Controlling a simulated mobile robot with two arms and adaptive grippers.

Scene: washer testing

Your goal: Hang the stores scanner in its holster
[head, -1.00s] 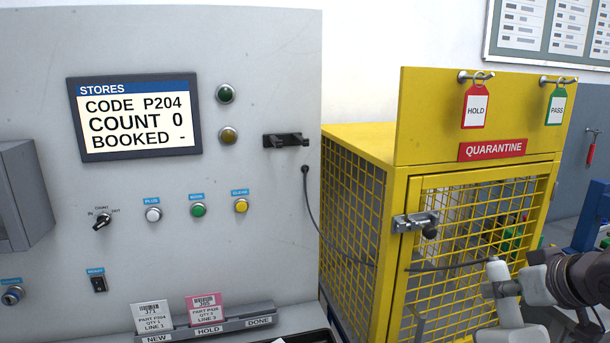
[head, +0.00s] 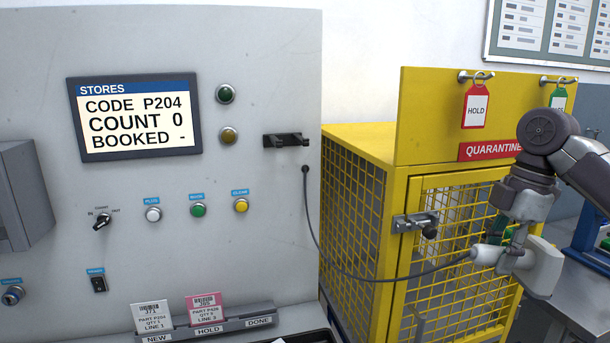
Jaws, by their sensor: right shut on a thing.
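The stores scanner (head: 543,268) is a white hand-held unit at the lower right, in front of the yellow cage. My right gripper (head: 518,252) points down and is shut on it; the fingertips are partly hidden against the scanner. A dark cable (head: 400,279) runs from the scanner's left end to a port on the grey panel. The holster (head: 286,140) is a dark two-pronged bracket near the panel's right edge, and it is empty. The scanner is well to the right of and lower than the holster. My left gripper is out of view.
The yellow quarantine cage (head: 360,140) stands between the scanner and the panel (head: 260,60), with a door latch (head: 415,222) jutting forward. Hold (head: 475,105) and pass (head: 558,97) tags hang above. A card rack (head: 215,327) is at the panel's bottom. Space before the holster is clear.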

